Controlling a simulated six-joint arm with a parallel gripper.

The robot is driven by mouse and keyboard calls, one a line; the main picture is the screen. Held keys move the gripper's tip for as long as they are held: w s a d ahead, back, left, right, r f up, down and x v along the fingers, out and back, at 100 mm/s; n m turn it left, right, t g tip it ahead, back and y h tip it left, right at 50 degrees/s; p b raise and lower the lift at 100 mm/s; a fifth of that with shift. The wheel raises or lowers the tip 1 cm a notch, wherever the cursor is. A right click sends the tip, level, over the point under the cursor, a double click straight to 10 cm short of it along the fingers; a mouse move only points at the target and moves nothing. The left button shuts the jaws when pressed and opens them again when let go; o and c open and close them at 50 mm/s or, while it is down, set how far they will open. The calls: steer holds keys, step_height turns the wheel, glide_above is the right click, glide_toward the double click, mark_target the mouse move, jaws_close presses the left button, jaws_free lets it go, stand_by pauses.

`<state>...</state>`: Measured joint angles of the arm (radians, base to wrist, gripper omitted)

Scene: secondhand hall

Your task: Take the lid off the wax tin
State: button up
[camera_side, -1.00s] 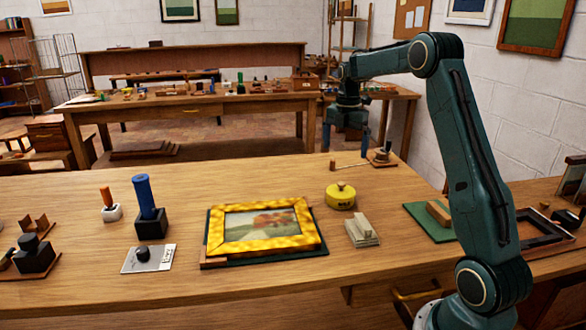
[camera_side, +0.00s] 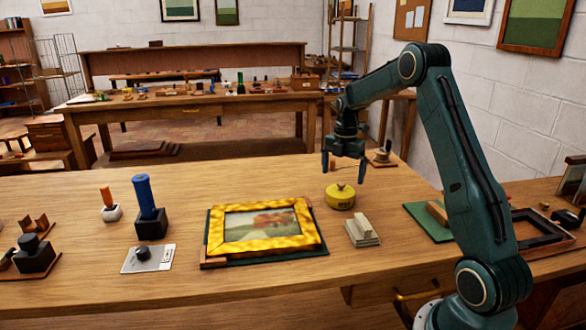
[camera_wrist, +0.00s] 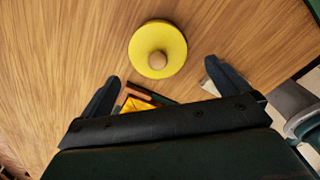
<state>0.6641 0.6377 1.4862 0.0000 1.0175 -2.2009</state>
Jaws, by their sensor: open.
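The wax tin (camera_side: 340,201) is a round yellow tin with dark lettering on its side, standing upright on the wooden table. Its yellow lid (camera_side: 341,189) with a small knob is on it. In the wrist view the lid (camera_wrist: 158,42) shows from above, with a round tan knob at its middle. My gripper (camera_side: 343,176) is open and empty, just above the tin, pointing down. In the wrist view my gripper's two fingers (camera_wrist: 166,84) are spread wide, and the tin lies beyond their tips. The fingers look apart from the lid.
A gold-framed picture (camera_side: 213,237) lies left of the tin. A stack of pale blocks (camera_side: 361,232) lies close in front of it. A small wooden piece on a board (camera_side: 382,157) stands behind. The table (camera_side: 260,185) is clear behind the picture.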

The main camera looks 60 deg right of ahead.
mark_target(341, 183)
steer(key=shift+f, duration=0.1)
steer(key=shift+w+d+f, duration=0.15)
steer(key=shift+f, duration=2.35)
steer(key=shift+c, duration=0.2)
steer(key=c, duration=0.9)
